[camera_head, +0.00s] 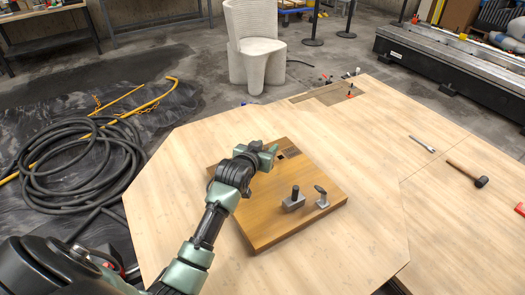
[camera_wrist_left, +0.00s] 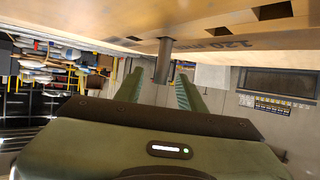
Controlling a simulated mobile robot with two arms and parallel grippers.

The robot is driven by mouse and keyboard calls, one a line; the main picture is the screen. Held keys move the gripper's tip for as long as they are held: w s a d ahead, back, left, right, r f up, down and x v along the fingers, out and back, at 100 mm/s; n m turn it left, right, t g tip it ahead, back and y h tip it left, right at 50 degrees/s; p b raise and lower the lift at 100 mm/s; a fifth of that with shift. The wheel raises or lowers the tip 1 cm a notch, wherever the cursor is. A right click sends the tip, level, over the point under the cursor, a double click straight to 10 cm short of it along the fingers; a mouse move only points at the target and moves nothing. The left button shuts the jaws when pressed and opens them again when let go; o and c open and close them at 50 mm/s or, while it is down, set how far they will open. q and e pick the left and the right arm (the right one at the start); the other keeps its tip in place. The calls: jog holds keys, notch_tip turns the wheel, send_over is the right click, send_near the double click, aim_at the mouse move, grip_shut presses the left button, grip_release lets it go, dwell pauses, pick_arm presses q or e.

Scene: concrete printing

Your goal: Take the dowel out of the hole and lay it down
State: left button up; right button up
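A wooden board (camera_head: 262,222) lies on the large pale table. My left gripper (camera_head: 272,158) is low over the board's far part, beside its dark square openings (camera_head: 287,154). In the left wrist view the picture is upside down, with the board (camera_wrist_left: 100,22) at the top. There a grey dowel (camera_wrist_left: 162,62) stands out of the board, between the two green fingers of the left gripper (camera_wrist_left: 158,90). The fingers are open, with a visible gap on both sides of the dowel. In the head view my gripper hides this dowel. My right gripper is not in view.
A metal block with a dark peg (camera_head: 294,201) and a small handled metal piece (camera_head: 321,197) stand on the board's near right part. A mallet (camera_head: 468,174) and a light tool (camera_head: 422,144) lie on the table's right. The table left of the board is clear.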

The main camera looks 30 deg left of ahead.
pick_arm(q)
jog(key=shift+x, duration=1.85)
jog(key=shift+f, duration=0.1)
grip_shut()
notch_tip(320, 180, up, 7)
jog(key=p, duration=0.7)
jog(key=shift+f, duration=0.2)
notch_tip(320, 180, up, 6)
jog(key=p, duration=0.6)
